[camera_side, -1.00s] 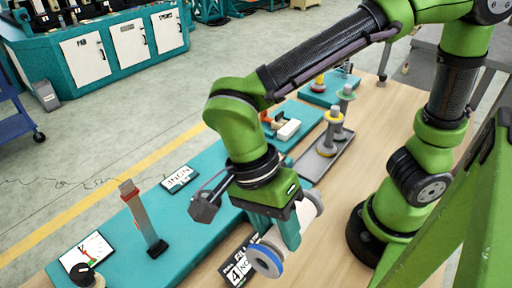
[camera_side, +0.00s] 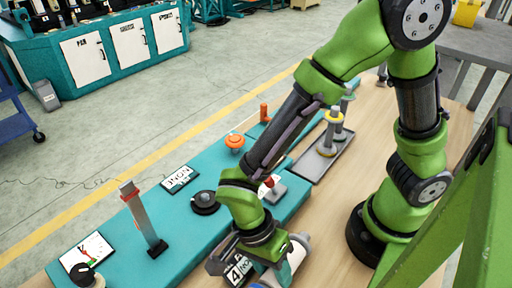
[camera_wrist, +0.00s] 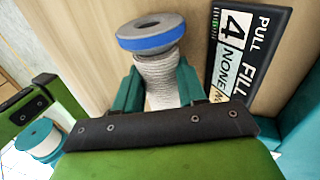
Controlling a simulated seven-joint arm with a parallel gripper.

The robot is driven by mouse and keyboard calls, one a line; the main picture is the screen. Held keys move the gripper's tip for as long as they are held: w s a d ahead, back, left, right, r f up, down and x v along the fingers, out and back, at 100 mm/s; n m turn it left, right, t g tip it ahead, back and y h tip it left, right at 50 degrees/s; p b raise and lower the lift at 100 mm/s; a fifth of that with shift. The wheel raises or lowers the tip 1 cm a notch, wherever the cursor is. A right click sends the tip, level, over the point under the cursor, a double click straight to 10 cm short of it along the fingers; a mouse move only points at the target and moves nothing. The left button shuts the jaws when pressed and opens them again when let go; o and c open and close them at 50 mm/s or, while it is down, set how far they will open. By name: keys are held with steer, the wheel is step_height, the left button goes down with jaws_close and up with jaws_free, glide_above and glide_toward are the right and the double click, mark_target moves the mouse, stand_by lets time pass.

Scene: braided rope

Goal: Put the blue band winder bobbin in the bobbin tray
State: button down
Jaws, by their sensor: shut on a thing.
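The blue band bobbin (camera_wrist: 152,38) shows in the wrist view with a grey flange, a blue rim and white rope wound on its core. My gripper (camera_wrist: 160,88) is shut on the rope-wound part, with a teal finger on each side. In the side view my gripper (camera_side: 280,268) is low at the bottom edge, over the front of the bench. The bobbin's pale end (camera_side: 301,243) shows beside it; the rest is hidden or cut off.
A "PULL FILL 4" sign (camera_wrist: 238,50) is close beside the bobbin. A teal panel (camera_side: 190,225) carries an upright grey post (camera_side: 146,222), a black dial (camera_side: 204,201) and an orange knob (camera_side: 235,142). Bare wood lies right of the tray.

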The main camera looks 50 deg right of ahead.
steer(key=shift+f, duration=0.1)
steer(key=c, duration=0.6)
jaws_free()
steer(key=shift+c, duration=0.2)
steer(key=v, duration=1.2)
steer(key=w+d+r+n+t, duration=0.1)
steer(key=d+r+n+t, duration=0.2)
steer(key=d, duration=0.3)
steer(key=w+d+r+n+t+y, duration=0.1)
steer(key=w+d+r+n+t, duration=0.1)
steer(key=d+r+n+t, duration=0.2)
steer(key=w+d+r+n+t+y, duration=0.1)
steer(key=d+r+n+t, duration=0.2)
steer(key=d, duration=0.6)
steer(key=n, duration=0.2)
steer(key=shift+w+d+r+n+t, duration=0.25)
steer(key=shift+w+n+t, duration=0.05)
steer(key=shift+w+t, duration=0.1)
steer(key=shift+d+r+n+t, duration=0.15)
steer(key=shift+d+n+t, duration=0.15)
steer(key=shift+d+n, duration=0.15)
steer(key=shift+c, duration=0.8)
